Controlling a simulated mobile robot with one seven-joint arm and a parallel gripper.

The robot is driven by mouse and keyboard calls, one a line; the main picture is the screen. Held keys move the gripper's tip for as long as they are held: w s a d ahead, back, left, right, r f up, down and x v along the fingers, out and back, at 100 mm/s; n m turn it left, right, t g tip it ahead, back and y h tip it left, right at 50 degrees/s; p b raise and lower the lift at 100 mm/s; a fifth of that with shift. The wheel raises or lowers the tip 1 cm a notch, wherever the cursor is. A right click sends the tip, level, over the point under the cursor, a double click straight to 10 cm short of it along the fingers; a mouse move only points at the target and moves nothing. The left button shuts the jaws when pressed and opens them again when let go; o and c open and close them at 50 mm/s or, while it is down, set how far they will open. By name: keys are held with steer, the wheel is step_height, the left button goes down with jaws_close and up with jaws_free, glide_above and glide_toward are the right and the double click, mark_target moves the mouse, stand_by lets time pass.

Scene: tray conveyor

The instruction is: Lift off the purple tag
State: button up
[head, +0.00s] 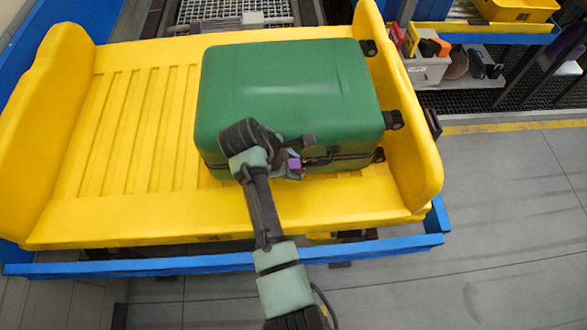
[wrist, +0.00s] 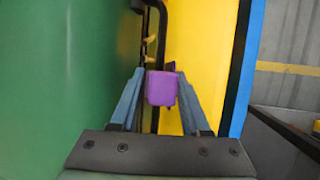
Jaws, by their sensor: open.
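A purple tag (head: 294,164) hangs at the front side of a green suitcase (head: 285,90), near its dark handle (head: 322,158). In the wrist view the purple tag (wrist: 161,88) lies between the two fingers of my gripper (wrist: 158,92), with a gap visible on the left side. My gripper is open around the tag. In the head view my wrist and arm cover part of the suitcase's front, and the fingers are mostly hidden. The green suitcase (wrist: 60,70) fills the left of the wrist view.
The suitcase lies in a yellow tray (head: 120,215) with raised ends, on a blue-railed conveyor (head: 200,263). A grey bin (head: 425,70) with several items stands at the upper right. The floor at the right is clear.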

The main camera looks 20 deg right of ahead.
jaws_close()
steer(key=shift+r, duration=0.1)
steer(key=shift+s+r, duration=0.15)
steer(key=shift+r, duration=0.55)
steer(key=r, duration=0.2)
steer(key=s+r, duration=0.1)
steer(key=r, duration=0.2)
steer(key=shift+s+a, duration=0.15)
steer(key=shift+s, duration=0.05)
steer(key=s+a+b, duration=0.2)
steer(key=s+a, duration=0.3)
steer(key=a, duration=0.8)
steer(key=shift+s+r+b, duration=0.15)
steer(key=shift+b, duration=0.15)
steer(key=shift+r, duration=0.15)
step_height(320, 180, up, 6)
steer(key=p, duration=0.8)
steer(key=shift+p, duration=0.35)
